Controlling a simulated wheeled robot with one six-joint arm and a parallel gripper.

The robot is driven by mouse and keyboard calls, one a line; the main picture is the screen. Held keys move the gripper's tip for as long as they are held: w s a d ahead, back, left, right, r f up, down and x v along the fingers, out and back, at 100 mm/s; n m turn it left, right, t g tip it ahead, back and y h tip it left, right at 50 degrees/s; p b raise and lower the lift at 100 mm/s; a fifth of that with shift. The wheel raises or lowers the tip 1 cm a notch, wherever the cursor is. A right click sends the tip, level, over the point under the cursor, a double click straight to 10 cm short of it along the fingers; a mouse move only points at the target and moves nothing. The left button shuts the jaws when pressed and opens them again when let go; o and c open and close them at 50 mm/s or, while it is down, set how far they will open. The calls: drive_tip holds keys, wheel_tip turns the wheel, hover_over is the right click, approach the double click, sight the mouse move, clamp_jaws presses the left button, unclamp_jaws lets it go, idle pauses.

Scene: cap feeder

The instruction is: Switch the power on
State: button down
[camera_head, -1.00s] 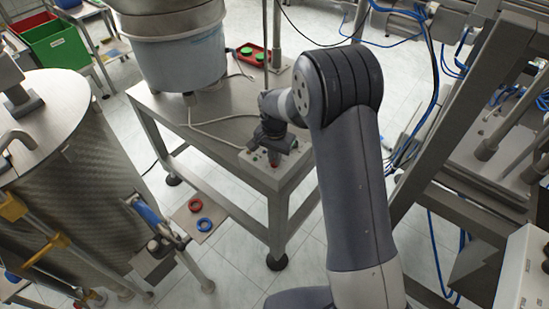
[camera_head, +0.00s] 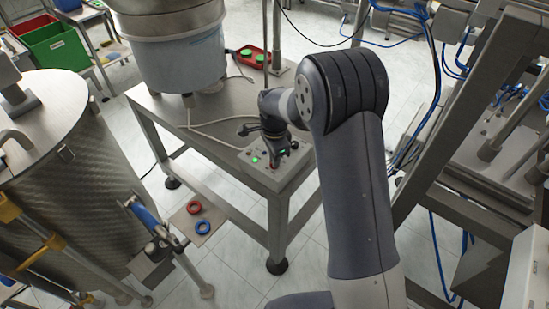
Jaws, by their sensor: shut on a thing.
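The control panel (camera_head: 268,176) is a grey plate at the front corner of the steel table, below the feeder bowl. A green lamp (camera_head: 254,160) glows bright on its left part. My gripper (camera_head: 277,151) is over the panel, fingers pointing down. It is shut on a small control there, which looks like the power switch. The fingers and wrist hide most of that control. A small red part shows just below the fingers.
The feeder bowl (camera_head: 178,50) stands on the steel table (camera_head: 165,110), with a cable lying across the top. A red tray (camera_head: 250,57) with green caps is behind. Red and blue rings (camera_head: 203,226) lie on a low plate at left. A steel frame (camera_head: 455,150) stands at right.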

idle(0.3)
drive_tip(key=c, duration=1.5)
unclamp_jaws()
drive_tip(key=shift+r, duration=0.1)
wheel_tip(320, 180, up, 11)
drive_tip(key=shift+f, duration=0.15)
wheel_tip(320, 180, down, 11)
